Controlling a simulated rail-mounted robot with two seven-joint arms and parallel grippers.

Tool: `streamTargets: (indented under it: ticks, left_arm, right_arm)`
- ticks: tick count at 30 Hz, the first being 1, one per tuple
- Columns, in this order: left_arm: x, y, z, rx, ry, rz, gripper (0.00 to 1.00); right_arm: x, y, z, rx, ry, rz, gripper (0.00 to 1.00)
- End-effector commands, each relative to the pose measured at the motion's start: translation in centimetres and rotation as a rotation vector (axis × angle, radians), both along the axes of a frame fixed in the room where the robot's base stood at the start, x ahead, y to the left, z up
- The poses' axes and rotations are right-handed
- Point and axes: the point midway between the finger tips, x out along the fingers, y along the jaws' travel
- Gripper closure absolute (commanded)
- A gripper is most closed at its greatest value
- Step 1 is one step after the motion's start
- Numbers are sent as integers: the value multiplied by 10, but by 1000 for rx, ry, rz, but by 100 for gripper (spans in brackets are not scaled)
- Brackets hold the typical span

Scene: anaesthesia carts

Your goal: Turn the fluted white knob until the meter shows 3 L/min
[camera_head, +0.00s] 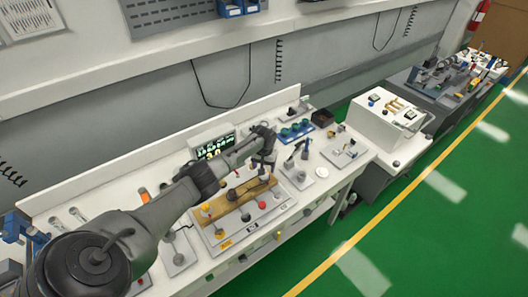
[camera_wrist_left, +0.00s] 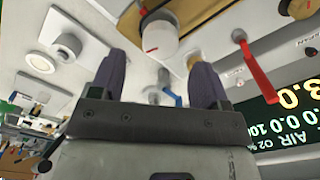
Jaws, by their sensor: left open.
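A white round knob (camera_wrist_left: 161,35) with a small red mark shows at the top middle of the left wrist view; its fluting is too blurred to tell. My left gripper (camera_wrist_left: 160,62) is open, with one dark finger on either side below the knob. It looks empty, and I cannot tell whether a finger touches the knob. In the head view my left gripper (camera_head: 264,158) is over the wooden-topped panel, and the knob cannot be picked out there. My right gripper is not in view.
A red lever (camera_wrist_left: 258,68) stands beside the display. A red knob (camera_head: 262,205) sits on the panel's front part. A blue tray (camera_head: 296,131) and a white box unit (camera_head: 375,125) lie to the right. The green floor (camera_head: 420,235) is clear.

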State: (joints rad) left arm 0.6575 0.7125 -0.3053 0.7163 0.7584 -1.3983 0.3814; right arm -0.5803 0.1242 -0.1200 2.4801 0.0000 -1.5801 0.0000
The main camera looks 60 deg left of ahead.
Motion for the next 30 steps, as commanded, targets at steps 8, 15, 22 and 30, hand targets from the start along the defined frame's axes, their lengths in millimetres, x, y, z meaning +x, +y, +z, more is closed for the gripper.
streamTargets:
  ticks: [8,15,22,30]
  left_arm:
    - [0,0,55,2,-2,-1,31]
    - [0,0,84,1,-1,0,31]
    - [0,0,94,0,0,1,31]
    - [0,0,95,0,0,1,31]
  right_arm:
    - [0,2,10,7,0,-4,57]
    - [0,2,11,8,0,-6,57]
    - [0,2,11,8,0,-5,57]
    - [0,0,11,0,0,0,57]
